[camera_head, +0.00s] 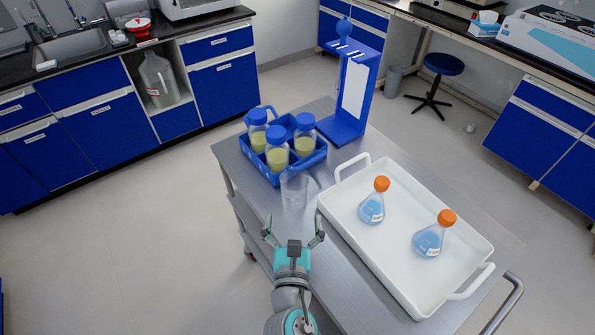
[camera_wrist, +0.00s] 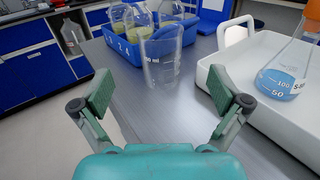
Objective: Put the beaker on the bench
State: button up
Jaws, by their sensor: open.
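The beaker (camera_head: 294,190) is clear, empty glass and stands upright on the grey cart top (camera_head: 345,262), just in front of the blue bottle rack. It also shows in the wrist view (camera_wrist: 162,62), ahead of my gripper and roughly centred between the fingers. My gripper (camera_head: 293,232) is open and empty, a short way in front of the beaker and not touching it. Its two spread fingers also show in the wrist view (camera_wrist: 163,97). Dark-topped benches stand around the room, one at the back left (camera_head: 125,45) above blue cabinets.
A blue rack (camera_head: 263,163) with several blue-capped bottles stands right behind the beaker. A white tray (camera_head: 352,228) with two orange-capped flasks is close on the right. A blue stand (camera_head: 343,128) is behind. A stool (camera_head: 442,65) stands farther off; open floor lies left.

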aim_at(294, 191)
jog(key=w, duration=0.6)
jog(key=shift+d+r, duration=0.1)
jog(key=shift+d, duration=0.05)
jog(key=shift+w+d, duration=0.1)
jog(key=shift+w, duration=2.6)
jog(key=c, duration=1.4)
